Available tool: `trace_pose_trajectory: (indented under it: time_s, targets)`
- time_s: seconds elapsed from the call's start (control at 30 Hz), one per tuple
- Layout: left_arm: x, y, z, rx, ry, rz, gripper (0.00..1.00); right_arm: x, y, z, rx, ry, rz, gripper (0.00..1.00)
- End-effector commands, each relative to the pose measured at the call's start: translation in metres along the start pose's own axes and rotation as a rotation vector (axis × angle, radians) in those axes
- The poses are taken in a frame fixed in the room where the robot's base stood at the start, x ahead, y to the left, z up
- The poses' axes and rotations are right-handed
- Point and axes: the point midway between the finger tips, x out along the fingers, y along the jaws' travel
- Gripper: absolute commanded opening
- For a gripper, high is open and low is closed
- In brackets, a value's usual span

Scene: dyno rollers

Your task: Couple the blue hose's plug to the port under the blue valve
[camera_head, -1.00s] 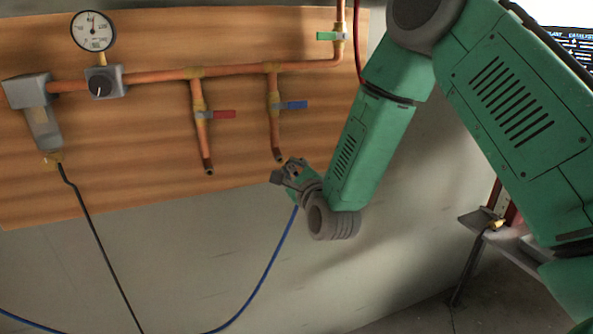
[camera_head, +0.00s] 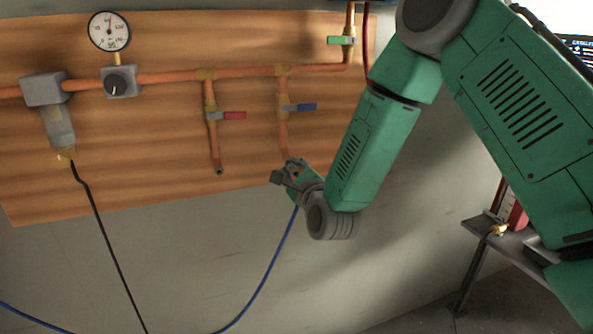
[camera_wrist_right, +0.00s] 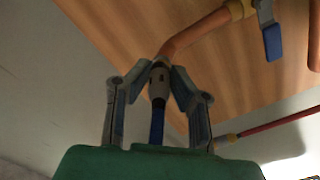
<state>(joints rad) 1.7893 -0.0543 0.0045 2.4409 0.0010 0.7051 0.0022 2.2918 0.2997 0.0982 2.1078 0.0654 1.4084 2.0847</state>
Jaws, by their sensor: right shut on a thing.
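The blue valve (camera_head: 301,107) is on the right-hand drop pipe (camera_head: 282,132) of the copper line; its handle also shows in the right wrist view (camera_wrist_right: 273,42). My right gripper (camera_head: 285,174) is just below that pipe's lower end. In the right wrist view its fingers (camera_wrist_right: 152,84) are shut on the grey plug (camera_wrist_right: 158,86) of the blue hose. The plug points up at the pipe's end (camera_wrist_right: 164,55) and appears to meet it; whether it is seated I cannot tell. The blue hose (camera_head: 262,280) hangs down from the gripper. My left gripper is out of view.
A red valve (camera_head: 232,115) sits on the neighbouring drop pipe (camera_head: 216,150) to the left. A gauge (camera_head: 109,31), a regulator (camera_head: 118,82) and a filter with a black hose (camera_head: 103,225) are further left. A grey shelf (camera_head: 480,228) stands at the right.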

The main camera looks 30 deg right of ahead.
Motion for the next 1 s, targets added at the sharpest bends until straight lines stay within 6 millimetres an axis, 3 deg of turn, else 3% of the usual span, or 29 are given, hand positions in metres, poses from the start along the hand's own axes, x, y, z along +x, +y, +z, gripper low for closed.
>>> trace_pose_trajectory:
  time_s: [0.27,0.73,1.0]
  targets:
    - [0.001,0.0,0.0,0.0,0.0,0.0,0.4,0.002,-0.001,-0.003,0.003,0.002,-0.001,0.0]
    - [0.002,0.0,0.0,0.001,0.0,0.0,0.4,-0.001,0.007,0.013,-0.013,-0.004,-0.002,0.0]
    - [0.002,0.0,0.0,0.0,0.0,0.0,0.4,0.001,0.004,0.007,-0.006,-0.001,-0.002,0.0]
